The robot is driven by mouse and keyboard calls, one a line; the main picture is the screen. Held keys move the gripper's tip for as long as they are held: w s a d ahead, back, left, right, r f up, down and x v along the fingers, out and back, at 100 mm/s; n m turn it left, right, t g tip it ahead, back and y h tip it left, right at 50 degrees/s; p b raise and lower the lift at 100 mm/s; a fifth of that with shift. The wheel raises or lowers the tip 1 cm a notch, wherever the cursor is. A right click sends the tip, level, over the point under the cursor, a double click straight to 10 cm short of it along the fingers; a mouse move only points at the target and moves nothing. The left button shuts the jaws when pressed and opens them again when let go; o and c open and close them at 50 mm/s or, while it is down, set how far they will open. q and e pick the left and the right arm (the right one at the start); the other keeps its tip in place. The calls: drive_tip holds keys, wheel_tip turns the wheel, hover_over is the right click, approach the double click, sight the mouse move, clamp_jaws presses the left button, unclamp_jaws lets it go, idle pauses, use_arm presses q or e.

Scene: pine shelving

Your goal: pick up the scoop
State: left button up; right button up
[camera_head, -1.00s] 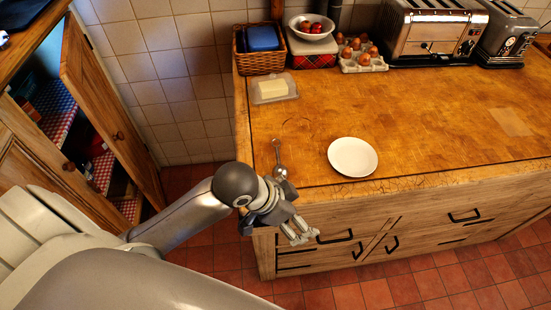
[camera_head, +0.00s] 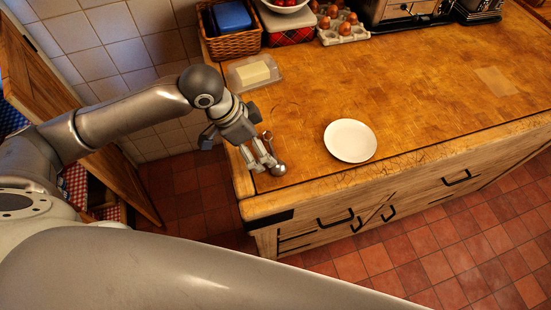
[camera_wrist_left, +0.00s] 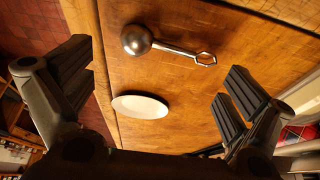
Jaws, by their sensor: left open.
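The scoop (camera_head: 278,169) is a shiny metal ball-shaped bowl with a thin handle. It lies on the wooden counter near the front left corner, its handle partly hidden by my gripper in the head view. In the left wrist view the whole scoop (camera_wrist_left: 137,40) shows, with a looped handle end pointing right. My left gripper (camera_head: 262,161) is over the counter edge close beside the scoop. In the left wrist view its fingers (camera_wrist_left: 155,78) are spread wide and empty, with the scoop beyond them. My right gripper is not in view.
A white plate (camera_head: 350,141) lies right of the scoop. A butter dish (camera_head: 253,72), a wicker basket (camera_head: 232,43), an egg tray (camera_head: 343,30) and toasters (camera_head: 410,12) stand behind. The counter's middle and right are largely clear. An open cabinet door (camera_head: 120,185) is at left.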

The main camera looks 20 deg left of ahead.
sight(274, 156)
use_arm(q)
drive_tip(key=shift+w+d+p+x, duration=0.15)
drive_tip(key=shift+p+x, duration=0.2)
drive_tip(key=shift+x, duration=1.4)
drive_tip(key=shift+w+d+p+x, duration=0.15)
drive_tip(key=shift+p+x, duration=0.2)
drive_tip(key=shift+x, duration=1.45)
drive_tip(key=shift+s+a+r, duration=0.1)
drive_tip(key=shift+a+r, duration=0.05)
drive_tip(key=shift+c, duration=0.4)
drive_tip(key=shift+s, duration=0.1)
drive_tip(key=c, duration=1.9)
